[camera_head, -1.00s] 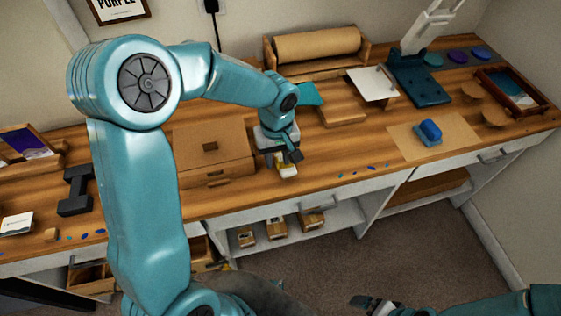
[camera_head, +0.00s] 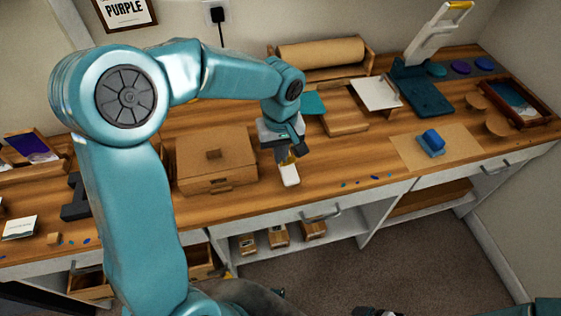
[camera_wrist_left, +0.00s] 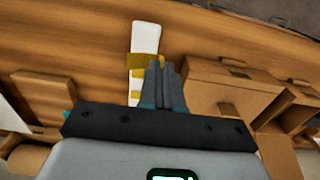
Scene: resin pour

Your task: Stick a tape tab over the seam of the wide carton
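The wide carton (camera_head: 236,176) is a flat brown box on the bench, with a small brown square on its lid; part of it shows in the wrist view (camera_wrist_left: 205,75). My left gripper (camera_head: 289,157) is over the bench to the right of the carton. Its fingers (camera_wrist_left: 164,64) are close together, and a yellow tape tab (camera_wrist_left: 142,60) appears pinched at their tips. A white strip (camera_head: 291,177) lies just below them; in the wrist view this strip (camera_wrist_left: 146,35) has more yellow bands, partly hidden by the fingers. My right gripper is barely visible at the bottom edge.
A paper roll (camera_head: 320,51) stands behind. A brown mat (camera_head: 465,139) with a blue block (camera_head: 431,141) and a teal press (camera_head: 425,98) are to the right. Small coloured bits lie near the front edge. Bare bench separates the carton and white strip.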

